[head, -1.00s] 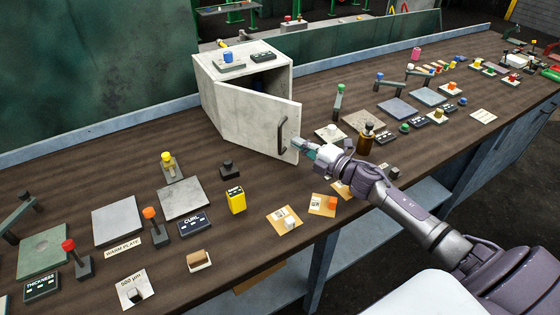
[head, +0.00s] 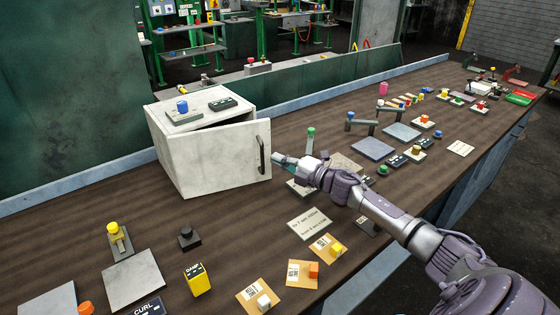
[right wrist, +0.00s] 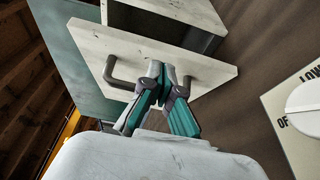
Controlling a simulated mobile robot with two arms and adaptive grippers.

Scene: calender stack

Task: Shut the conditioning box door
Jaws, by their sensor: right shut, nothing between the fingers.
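The conditioning box (head: 158,140) is a pale, worn cabinet on the left part of the bench. Its door (head: 215,165) is ajar, with a dark gap along the top toward its free right edge. A dark bar handle (head: 262,155) stands upright near that edge. My right gripper (head: 277,160) is shut and empty at the door's outer side, beside the handle. In the right wrist view its teal fingertips (right wrist: 158,75) are together in front of the door (right wrist: 205,72) and overlap the handle (right wrist: 112,75); I cannot tell whether they touch. My left gripper is not in view.
A blue-topped weight (head: 182,106) and a dark labelled block (head: 222,104) sit on the box's top. A yellow block (head: 196,279), a dark knob piece (head: 188,237) and tan sample cards (head: 303,273) lie in front. Bare bench lies directly before the door.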

